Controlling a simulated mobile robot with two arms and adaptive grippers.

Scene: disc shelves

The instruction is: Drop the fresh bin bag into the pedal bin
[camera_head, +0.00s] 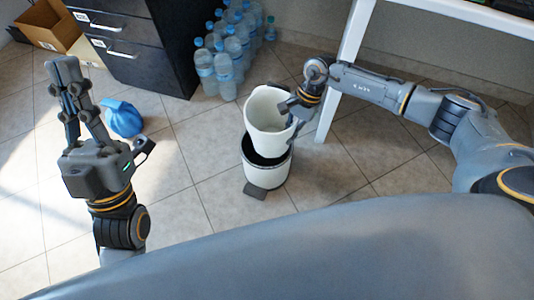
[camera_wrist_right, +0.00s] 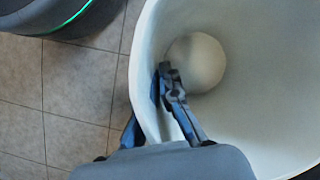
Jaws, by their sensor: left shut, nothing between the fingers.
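A white inner bucket (camera_head: 268,110) is raised above the pedal bin's outer shell (camera_head: 268,172), whose dark inside shows below it. My right gripper (camera_head: 291,112) is shut on the bucket's wall near its rim. In the right wrist view, the bucket (camera_wrist_right: 240,100) looks empty down to its round bottom, and the fingers (camera_wrist_right: 168,80) straddle its wall. The blue bin bag (camera_head: 122,118) is a bunched bundle on the floor tiles at the left. My left gripper (camera_head: 66,78) is shut and empty, left of the bag in the picture, its fingers pointing away from me.
The bin's dark pedal (camera_head: 255,190) faces me. Several water bottles (camera_head: 222,60) stand behind the bin, beside a dark drawer cabinet (camera_head: 150,50). A cardboard box (camera_head: 50,25) is at the far left. A white table leg (camera_head: 345,70) stands right of the bin.

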